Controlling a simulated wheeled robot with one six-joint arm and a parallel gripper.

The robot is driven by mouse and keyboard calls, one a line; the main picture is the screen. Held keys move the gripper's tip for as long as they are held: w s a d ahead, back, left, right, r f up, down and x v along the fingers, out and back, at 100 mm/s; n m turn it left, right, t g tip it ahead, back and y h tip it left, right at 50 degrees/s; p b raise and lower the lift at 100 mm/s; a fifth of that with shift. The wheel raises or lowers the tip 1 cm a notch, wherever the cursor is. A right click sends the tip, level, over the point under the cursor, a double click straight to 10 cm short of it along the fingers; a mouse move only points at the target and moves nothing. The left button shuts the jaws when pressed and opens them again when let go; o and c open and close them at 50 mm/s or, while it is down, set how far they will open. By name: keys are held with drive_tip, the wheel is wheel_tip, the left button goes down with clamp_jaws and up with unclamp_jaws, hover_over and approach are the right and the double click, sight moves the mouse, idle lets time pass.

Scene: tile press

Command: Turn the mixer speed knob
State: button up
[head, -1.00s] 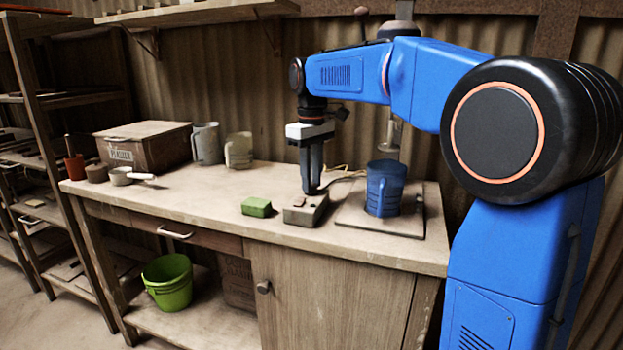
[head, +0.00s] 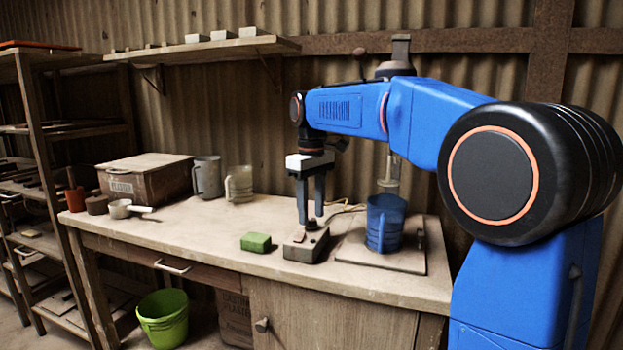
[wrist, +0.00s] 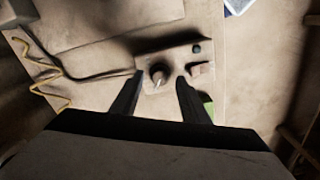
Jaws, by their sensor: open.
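The mixer control box (head: 306,247) is a small grey block on the workbench. In the wrist view its top face (wrist: 175,64) carries a round speed knob (wrist: 158,75) with a pale pointer mark, a pinkish rocker switch (wrist: 197,70) and a small dark button (wrist: 196,48). My gripper (head: 311,222) points down over the box, open. In the wrist view its two fingers (wrist: 159,78) stand either side of the knob, with nothing held. Whether they touch it I cannot tell. In the head view the fingers mostly hide the knob.
A blue jug (head: 383,224) stands on the mixer's base plate (head: 405,262), right of the box. A green block (head: 256,242) lies just left. A yellow cord (head: 345,207) runs behind.

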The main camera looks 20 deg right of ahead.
sight(312, 219)
wheel_tip(312, 219, up, 16)
drive_tip(key=shift+r, duration=0.2)
idle(0.5)
